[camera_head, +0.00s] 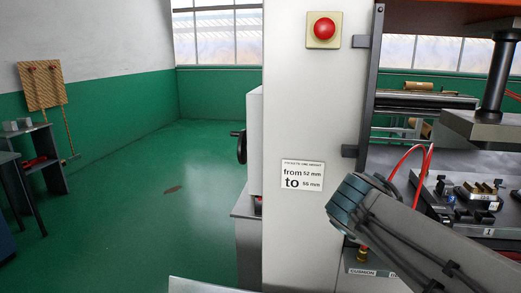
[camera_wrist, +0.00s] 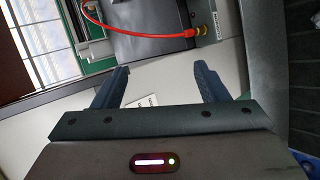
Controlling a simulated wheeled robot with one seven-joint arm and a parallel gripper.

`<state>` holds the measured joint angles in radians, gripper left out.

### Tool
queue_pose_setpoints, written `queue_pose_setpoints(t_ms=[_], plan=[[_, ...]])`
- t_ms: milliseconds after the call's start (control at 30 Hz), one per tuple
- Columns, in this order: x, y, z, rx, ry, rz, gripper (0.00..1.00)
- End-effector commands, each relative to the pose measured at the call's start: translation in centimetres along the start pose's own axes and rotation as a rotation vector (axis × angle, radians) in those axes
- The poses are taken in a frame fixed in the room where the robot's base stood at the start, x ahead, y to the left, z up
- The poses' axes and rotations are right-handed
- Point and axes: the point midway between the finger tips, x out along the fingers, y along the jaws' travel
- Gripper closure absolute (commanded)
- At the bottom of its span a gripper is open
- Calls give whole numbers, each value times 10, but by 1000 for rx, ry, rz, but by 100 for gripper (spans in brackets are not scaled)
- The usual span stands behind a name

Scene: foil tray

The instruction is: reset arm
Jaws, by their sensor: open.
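My gripper (camera_wrist: 160,80) shows in the wrist view with its two dark fingers spread wide apart. It is open, and nothing is between the fingers. Past the fingertips are a pale machine panel and a red hose (camera_wrist: 140,35) that ends in a brass fitting (camera_wrist: 217,31). In the head view my arm reaches in from the lower right, in front of the press (camera_head: 490,125). The fingers cannot be made out in that view. No foil tray can be made out in either view.
A grey column (camera_head: 310,100) with a red button (camera_head: 324,28) and a printed sign (camera_head: 302,175) stands close to my arm. A handwheel (camera_head: 240,146) sticks out left of it. A small side table (camera_head: 40,160) stands far left. The green floor (camera_head: 150,210) between is open.

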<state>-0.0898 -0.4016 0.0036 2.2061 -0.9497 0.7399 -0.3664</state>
Motion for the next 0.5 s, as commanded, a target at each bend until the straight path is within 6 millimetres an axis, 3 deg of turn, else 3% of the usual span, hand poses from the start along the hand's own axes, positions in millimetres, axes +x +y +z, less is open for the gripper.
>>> queue_pose_setpoints(t_ms=[100, 300, 500], plan=[[2, -54, 10, 222, -23, -176, 33], [-10, -141, 16, 604, -100, -470, 33], [-30, -201, 12, 899, -193, -696, 33]])
